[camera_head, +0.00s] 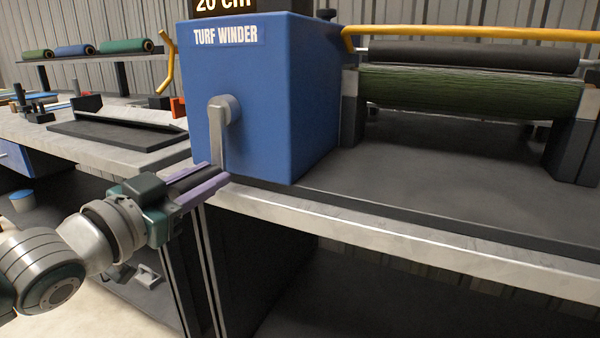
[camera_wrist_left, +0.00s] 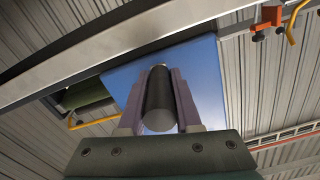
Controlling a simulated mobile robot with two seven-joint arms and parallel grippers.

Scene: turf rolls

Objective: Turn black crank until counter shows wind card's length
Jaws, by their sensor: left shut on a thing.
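The blue turf winder box (camera_head: 270,100) stands on the bench. The counter (camera_head: 224,5) on top is cut off by the picture's upper edge and reads 20 cm. The crank's grey arm (camera_head: 217,135) hangs down from its hub on the box's front left face. My left gripper (camera_head: 214,172) is shut on the crank's black handle (camera_head: 193,182), at the low end of the arm. In the left wrist view, the black handle (camera_wrist_left: 158,105) lies between the two purple fingers. I see no wind card. My right gripper is not in view.
A green turf roll (camera_head: 470,92) lies under a black roller (camera_head: 480,57) and a yellow bar (camera_head: 470,33) right of the box. The bench's pale front edge (camera_head: 420,235) runs below. A side bench at left holds a black tray (camera_head: 115,133); a shelf above has several small rolls.

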